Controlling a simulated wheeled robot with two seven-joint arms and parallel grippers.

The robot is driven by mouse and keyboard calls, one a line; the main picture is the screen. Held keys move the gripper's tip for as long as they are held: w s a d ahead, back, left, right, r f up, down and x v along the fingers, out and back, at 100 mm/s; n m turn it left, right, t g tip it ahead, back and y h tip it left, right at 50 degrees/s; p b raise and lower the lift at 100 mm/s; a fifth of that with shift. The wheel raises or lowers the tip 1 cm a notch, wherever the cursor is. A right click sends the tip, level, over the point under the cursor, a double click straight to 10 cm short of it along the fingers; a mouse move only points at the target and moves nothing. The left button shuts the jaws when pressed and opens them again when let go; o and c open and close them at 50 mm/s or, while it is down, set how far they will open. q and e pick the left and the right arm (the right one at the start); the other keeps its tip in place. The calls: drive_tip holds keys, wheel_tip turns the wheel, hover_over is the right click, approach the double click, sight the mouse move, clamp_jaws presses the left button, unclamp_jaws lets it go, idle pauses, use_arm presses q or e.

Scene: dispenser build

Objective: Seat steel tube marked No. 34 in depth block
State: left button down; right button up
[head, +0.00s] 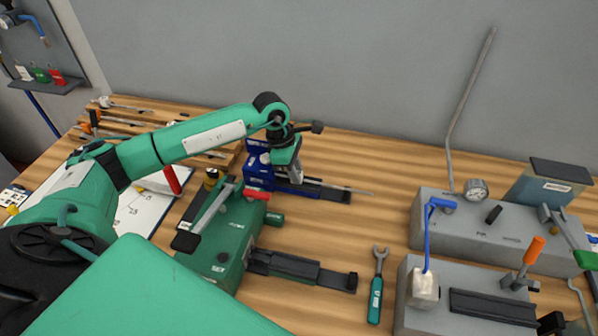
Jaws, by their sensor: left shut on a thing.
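My left gripper (293,177) is shut on a thin grey steel tube (358,192), at the back middle of the bench. The tube lies nearly level, its free end pointing right, over or beside the dark rail of a blue device. The No. 34 marking is too small to read. The blue device (258,168) is just left of the gripper; I cannot tell whether it is the depth block. The fingertips and the tube's near end are partly hidden. I cannot tell whether the tube touches the blue device. My right gripper is not in view.
A green machine (228,240) with a lever and dark rail stands in front of the blue device. A wrench (377,285) lies right of it. Grey machines (480,235) with a gauge fill the right side. A wooden rack stands back left.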

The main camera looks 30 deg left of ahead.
use_arm(q)
drive_tip(key=shift+s+a+b, duration=0.15)
drive_tip(key=shift+a+b, duration=0.05)
drive_tip(key=shift+a, duration=0.35)
drive_tip(key=shift+s+a+b, duration=0.15)
drive_tip(key=shift+a, duration=0.4)
drive_tip(key=c, duration=0.9)
unclamp_jaws()
drive_tip(key=shift+r, duration=0.1)
drive_tip(key=shift+r+p, duration=0.35)
drive_tip(key=shift+r, duration=0.35)
drive_tip(key=shift+r+p, duration=0.95)
drive_tip(key=shift+r, duration=1.75)
